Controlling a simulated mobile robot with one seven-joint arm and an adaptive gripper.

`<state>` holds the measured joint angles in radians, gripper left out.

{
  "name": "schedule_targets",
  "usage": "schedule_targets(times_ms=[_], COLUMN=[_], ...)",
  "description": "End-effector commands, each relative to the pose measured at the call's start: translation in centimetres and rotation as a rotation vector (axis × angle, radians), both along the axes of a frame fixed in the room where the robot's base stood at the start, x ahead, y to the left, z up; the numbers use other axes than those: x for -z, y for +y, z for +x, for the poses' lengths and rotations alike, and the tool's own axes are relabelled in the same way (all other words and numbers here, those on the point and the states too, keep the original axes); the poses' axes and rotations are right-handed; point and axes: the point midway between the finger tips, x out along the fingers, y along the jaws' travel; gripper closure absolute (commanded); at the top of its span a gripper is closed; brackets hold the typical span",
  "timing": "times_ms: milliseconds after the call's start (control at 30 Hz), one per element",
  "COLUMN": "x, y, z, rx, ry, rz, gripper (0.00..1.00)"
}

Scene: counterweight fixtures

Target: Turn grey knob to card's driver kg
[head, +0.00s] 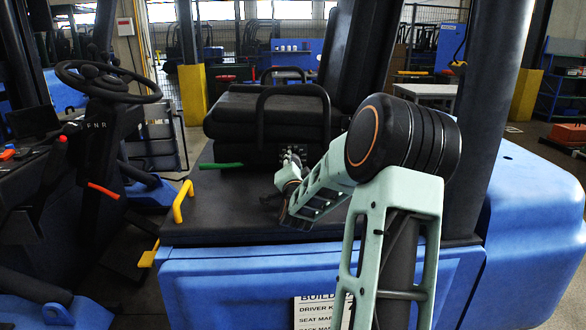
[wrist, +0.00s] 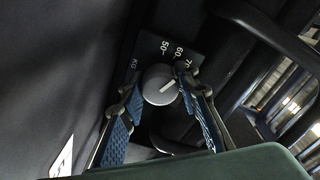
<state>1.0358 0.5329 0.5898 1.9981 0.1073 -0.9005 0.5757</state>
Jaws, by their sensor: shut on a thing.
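The grey knob (wrist: 158,84) is on a dark dial plate (wrist: 150,48) marked KG, with 50, 60 and part of a 70 visible. The white line on the knob points up and right, toward the 60 to 70 side; the exact mark is unclear. My gripper (wrist: 160,88) is shut on the knob, with one blue-padded finger on each side. In the head view my gripper (head: 290,172) is at the front of the seat base, and the knob is hidden there. A white card (head: 311,312) on the blue body shows "DRIVER K"; my arm hides its value.
The black seat (head: 262,115) with its armrest bar (head: 292,92) rises close behind my gripper. A green lever (head: 221,166) lies left of it. A yellow handle (head: 182,202) stands at the platform's left edge. The steering wheel (head: 108,82) is farther left.

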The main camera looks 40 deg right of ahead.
Motion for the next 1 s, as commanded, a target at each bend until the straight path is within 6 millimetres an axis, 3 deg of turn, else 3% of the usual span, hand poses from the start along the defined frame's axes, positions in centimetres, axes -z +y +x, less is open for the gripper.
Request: schedule_targets(times_ms=[500, 1000], x=[-0.02, -0.18], y=[0.00, -0.02], z=[0.03, 0.02], rx=[0.000, 0.000], ry=[-0.152, -0.173], rz=[0.243, 0.278], gripper=[0.95, 0.95])
